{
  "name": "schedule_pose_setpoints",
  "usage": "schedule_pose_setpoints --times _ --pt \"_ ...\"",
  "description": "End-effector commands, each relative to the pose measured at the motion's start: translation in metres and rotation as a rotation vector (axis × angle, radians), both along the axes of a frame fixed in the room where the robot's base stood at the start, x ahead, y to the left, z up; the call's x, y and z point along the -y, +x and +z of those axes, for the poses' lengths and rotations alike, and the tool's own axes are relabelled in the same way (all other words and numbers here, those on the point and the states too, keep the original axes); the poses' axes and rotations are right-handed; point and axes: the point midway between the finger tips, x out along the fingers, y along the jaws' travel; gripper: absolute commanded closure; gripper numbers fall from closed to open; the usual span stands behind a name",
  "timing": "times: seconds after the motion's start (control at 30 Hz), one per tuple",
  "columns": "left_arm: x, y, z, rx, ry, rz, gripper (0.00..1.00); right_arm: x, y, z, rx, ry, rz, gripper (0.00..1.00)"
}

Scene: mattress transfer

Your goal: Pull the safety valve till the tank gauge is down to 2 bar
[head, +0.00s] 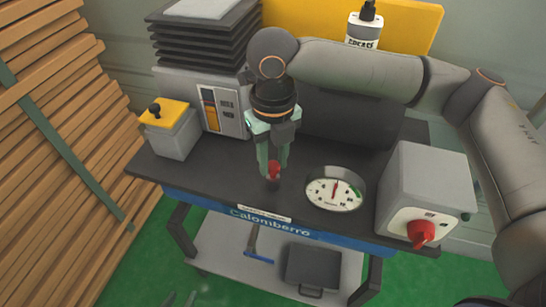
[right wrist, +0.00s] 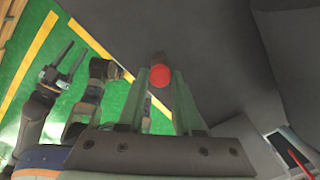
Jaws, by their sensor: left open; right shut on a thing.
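The safety valve's red knob (head: 273,170) stands near the front of the dark bench, left of the gauge. My right gripper (head: 272,168) reaches down from above and is shut on it. The right wrist view shows the round red knob (right wrist: 159,76) between the two fingertips. The tank gauge (head: 332,190) is a round white dial with a green band at its right and a red needle pointing about straight up; its numbers are too small to read surely. My left gripper (head: 180,298) barely shows at the bottom edge, open and empty, away from the bench.
A grey box (head: 420,185) with a red rotary knob (head: 421,232) stands at the right. A yellow-topped box (head: 171,128) with a black knob stands at the left. A grease bottle (head: 364,28) is behind my right arm.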

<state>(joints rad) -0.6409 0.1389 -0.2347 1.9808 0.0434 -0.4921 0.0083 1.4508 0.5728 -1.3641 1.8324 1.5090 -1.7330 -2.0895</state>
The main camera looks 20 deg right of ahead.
Motion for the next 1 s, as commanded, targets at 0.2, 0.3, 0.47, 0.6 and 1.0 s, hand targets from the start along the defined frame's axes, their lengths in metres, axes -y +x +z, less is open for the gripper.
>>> schedule_pose_setpoints --times 0.2,0.3,0.47,0.6,1.0 --pt "-0.0006 -0.0005 -0.0006 -0.001 0.001 0.001 0.5 0.0 0.0001 0.0002 0.0 0.0 0.0 1.0" --pt "-0.0007 -0.0005 -0.0006 -0.001 0.001 0.001 0.5 0.0 0.0001 0.0002 0.0 0.0 0.0 1.0" --pt "-0.0008 -0.0006 -0.0007 -0.001 0.001 0.001 0.5 0.0 0.0001 0.0002 0.0 0.0 0.0 1.0" --pt "-0.0007 -0.0007 -0.0008 -0.001 0.001 0.001 0.5 -0.0001 0.0001 0.0002 0.0 0.0 0.0 1.0" --pt "-0.0005 -0.0009 -0.001 -0.002 0.001 0.0 0.5 0.0 0.0001 0.0003 0.001 0.0 0.0 1.0"
